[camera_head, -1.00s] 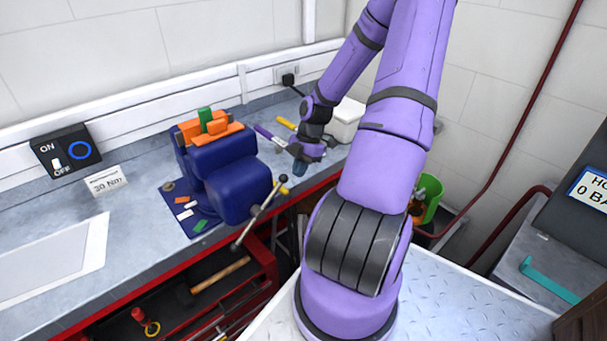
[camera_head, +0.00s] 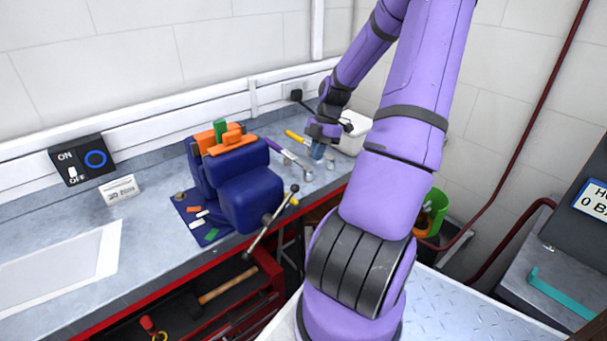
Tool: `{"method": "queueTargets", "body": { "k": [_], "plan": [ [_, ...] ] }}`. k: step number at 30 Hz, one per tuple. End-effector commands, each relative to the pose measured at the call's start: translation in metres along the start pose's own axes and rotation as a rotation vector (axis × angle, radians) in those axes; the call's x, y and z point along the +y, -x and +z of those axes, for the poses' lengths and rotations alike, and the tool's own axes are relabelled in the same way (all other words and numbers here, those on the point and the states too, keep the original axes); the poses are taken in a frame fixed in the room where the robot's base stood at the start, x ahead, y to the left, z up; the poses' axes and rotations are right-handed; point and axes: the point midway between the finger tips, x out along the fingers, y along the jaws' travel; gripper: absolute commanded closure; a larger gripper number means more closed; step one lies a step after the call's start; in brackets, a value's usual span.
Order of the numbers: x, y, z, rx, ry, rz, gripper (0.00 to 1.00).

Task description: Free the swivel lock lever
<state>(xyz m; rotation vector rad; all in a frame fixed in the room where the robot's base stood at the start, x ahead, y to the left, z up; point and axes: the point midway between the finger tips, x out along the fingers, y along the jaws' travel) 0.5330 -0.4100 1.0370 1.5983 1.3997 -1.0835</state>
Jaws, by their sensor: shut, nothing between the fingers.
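A blue bench vise (camera_head: 250,199) stands on the grey workbench, with orange and green pieces at its jaws. Its grey bar handle (camera_head: 268,226) with dark ball ends slants across the front. A small yellow-tipped piece (camera_head: 293,201) shows beside the handle's upper end, low on the vise's right side. I cannot tell for sure whether this is the swivel lock lever. My gripper (camera_head: 318,153) is shut and empty, pointing down over the bench to the right of and behind the vise, apart from it. The fingertips are small and partly blurred.
Purple- and yellow-handled tools (camera_head: 290,152) lie between the vise and my gripper. A white box (camera_head: 352,134) stands behind the gripper. A red-edged open shelf holds a hammer (camera_head: 228,284) below.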

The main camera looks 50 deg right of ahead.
Motion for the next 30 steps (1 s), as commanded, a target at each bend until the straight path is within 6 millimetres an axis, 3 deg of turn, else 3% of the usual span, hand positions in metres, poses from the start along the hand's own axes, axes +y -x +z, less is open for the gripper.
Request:
{"method": "queueTargets", "body": {
  "k": [18, 24, 30],
  "plan": [
    [0.000, -0.101, -0.005, 0.002, 0.004, -0.002, 1.00],
    [0.000, -0.108, -0.029, 0.000, 0.003, -0.001, 1.00],
    [0.000, -0.112, -0.038, 0.000, 0.001, 0.001, 1.00]
  ]
}}
